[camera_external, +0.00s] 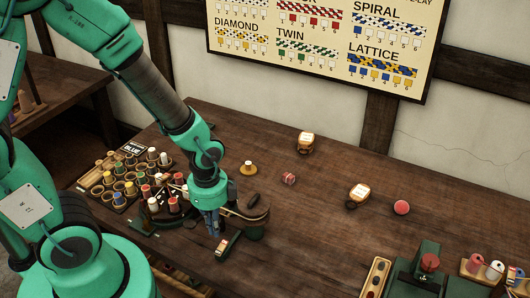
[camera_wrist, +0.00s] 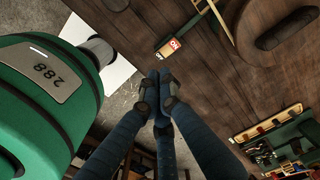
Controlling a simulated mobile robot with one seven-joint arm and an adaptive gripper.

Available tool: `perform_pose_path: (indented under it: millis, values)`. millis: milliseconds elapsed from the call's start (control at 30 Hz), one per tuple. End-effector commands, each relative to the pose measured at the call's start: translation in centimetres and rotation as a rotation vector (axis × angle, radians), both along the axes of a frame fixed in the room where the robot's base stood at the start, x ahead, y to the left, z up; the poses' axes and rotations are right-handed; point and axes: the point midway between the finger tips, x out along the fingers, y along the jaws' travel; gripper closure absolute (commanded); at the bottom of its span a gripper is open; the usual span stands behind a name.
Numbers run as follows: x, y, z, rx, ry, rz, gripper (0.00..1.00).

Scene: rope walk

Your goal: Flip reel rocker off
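The reel rocker (camera_external: 226,244) is a small dark box on the table's front part, just right of and below my gripper (camera_external: 213,230). In the wrist view the rocker (camera_wrist: 172,45) shows a red end face with white lettering that seems to read ON, and a pale strip along its green housing. My gripper (camera_wrist: 161,88) has its blue fingers drawn together at the tips, with nothing seen between them. The fingertips point toward the rocker and appear apart from it. Which side of the rocker is pressed is too small to tell.
A rack of coloured spools (camera_external: 118,185) lies to the left. The table's middle is mostly clear.

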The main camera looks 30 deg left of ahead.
Motion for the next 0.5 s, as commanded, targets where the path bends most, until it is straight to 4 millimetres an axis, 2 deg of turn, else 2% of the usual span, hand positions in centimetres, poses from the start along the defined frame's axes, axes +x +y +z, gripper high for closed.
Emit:
perform_pose_path:
  millis: [33, 200, 500]
  values:
    - [0.0, 0.0, 1.2, -0.001, -0.002, 0.000, 1.00]
    - [0.0, -0.1, 3.7, -0.001, -0.002, 0.000, 1.00]
    - [-0.1, 0.0, 5.5, 0.000, 0.001, 0.000, 1.00]
